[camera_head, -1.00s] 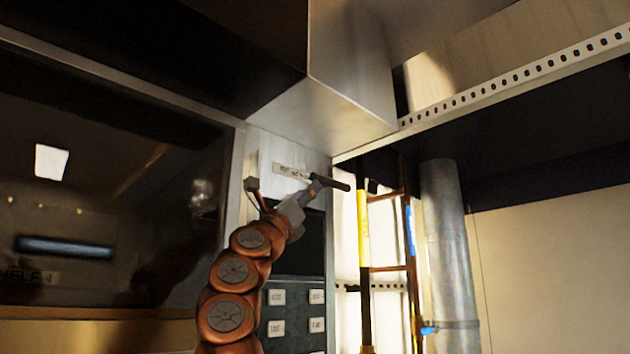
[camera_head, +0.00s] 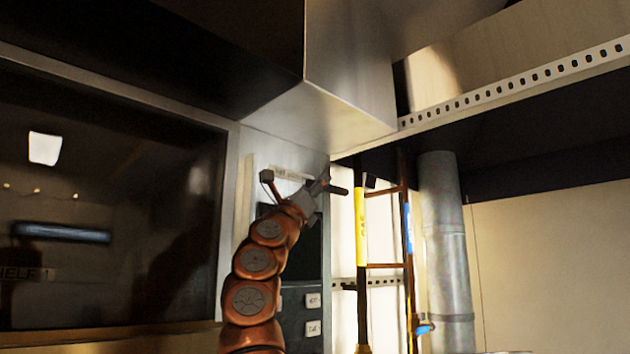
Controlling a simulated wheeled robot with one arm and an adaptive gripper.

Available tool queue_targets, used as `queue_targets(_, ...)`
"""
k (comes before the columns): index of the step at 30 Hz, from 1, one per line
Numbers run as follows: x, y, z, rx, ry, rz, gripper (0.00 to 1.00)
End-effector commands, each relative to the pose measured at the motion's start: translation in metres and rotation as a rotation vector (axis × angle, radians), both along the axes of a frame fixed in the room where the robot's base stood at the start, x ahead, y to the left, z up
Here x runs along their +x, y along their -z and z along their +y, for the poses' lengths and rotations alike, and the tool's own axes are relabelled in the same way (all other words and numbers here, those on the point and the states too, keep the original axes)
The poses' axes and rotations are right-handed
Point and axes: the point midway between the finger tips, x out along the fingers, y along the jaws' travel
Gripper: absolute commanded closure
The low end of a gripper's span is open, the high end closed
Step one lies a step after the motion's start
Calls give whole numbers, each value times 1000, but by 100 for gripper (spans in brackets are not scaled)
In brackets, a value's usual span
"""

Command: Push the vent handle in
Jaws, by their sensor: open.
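The vent handle, a short dark rod (camera_head: 339,190), sticks out to the right near the top of the panel beneath a partly hidden label (camera_head: 290,174). My gripper (camera_head: 321,182) is at the upper end of my orange arm and is open. Its fingertips overlap the left part of the rod in the picture. I cannot tell whether they touch it. The rod's base is hidden behind my gripper.
A metal duct box (camera_head: 335,115) hangs just above the panel. A ladder (camera_head: 362,235) and a grey pipe (camera_head: 446,250) stand to the right. A dark glass window (camera_head: 110,200) fills the left. Labelled panel buttons (camera_head: 313,314) show beside my arm.

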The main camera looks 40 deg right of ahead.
Motion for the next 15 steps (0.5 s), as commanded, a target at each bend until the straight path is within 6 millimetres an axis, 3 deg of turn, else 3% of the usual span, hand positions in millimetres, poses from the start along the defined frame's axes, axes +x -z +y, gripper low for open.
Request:
queue_targets(7, 0, 0, 0, 0, -1, 1, 54)
queue_targets(15, 0, 0, 0, -1, -1, 1, 82)
